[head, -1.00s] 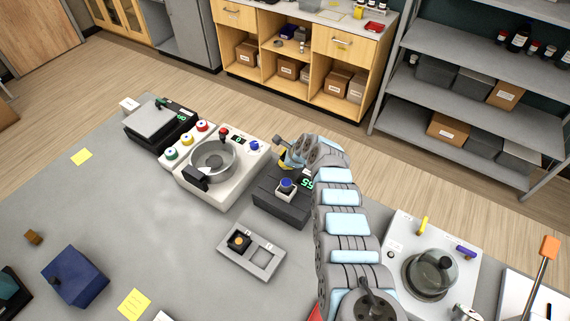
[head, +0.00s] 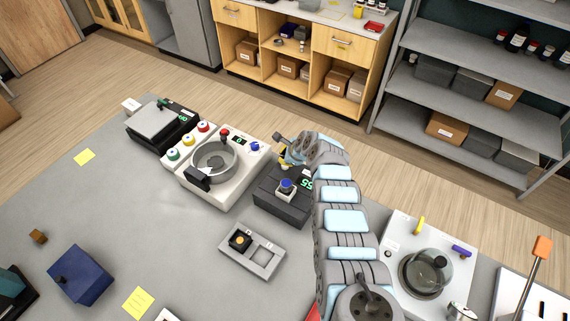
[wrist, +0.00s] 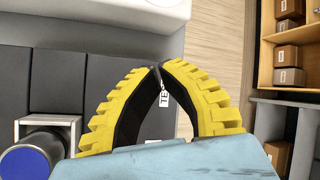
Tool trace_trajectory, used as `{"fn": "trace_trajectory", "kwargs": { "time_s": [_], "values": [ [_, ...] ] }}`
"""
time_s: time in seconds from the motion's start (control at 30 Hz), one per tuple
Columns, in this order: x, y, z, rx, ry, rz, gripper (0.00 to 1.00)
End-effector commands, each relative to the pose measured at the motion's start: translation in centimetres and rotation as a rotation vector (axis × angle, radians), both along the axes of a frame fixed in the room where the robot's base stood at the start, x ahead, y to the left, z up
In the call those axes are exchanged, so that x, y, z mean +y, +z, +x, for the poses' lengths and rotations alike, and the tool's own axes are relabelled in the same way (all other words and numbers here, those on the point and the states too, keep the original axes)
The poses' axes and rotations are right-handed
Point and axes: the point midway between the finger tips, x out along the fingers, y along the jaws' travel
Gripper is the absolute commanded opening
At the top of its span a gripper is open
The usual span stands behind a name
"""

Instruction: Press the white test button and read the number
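A dark grey tester (head: 278,205) stands on the bench with a green display (head: 306,183) that seems to read 55. A blue-capped part (head: 286,186) sits in a white holder on it; both show at the lower left of the wrist view. My gripper (head: 284,160) is at the tester's far edge. In the wrist view my gripper (wrist: 157,68) has its yellow fingers shut, tips together, with nothing seen between them. A white label (wrist: 164,98) starting "TE" shows behind the fingers. The white test button is not distinguishable; the fingers may hide it.
A white machine with a round bowl (head: 212,160) stands close left of the tester. A grey two-slot holder (head: 264,260) lies in front. A white unit with a glass dome (head: 425,272) stands right, beyond my arm.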

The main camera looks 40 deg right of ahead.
Motion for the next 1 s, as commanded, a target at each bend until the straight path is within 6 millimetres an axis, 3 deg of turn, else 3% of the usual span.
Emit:
{"fn": "trace_trajectory", "kwargs": {
  "time_s": [0.5,1.0],
  "values": [
    [0.0,4.4,0.0,-0.001,0.0,-0.001,0.0],
    [0.0,4.6,0.0,0.0,0.0,0.0,0.0]
  ]
}}
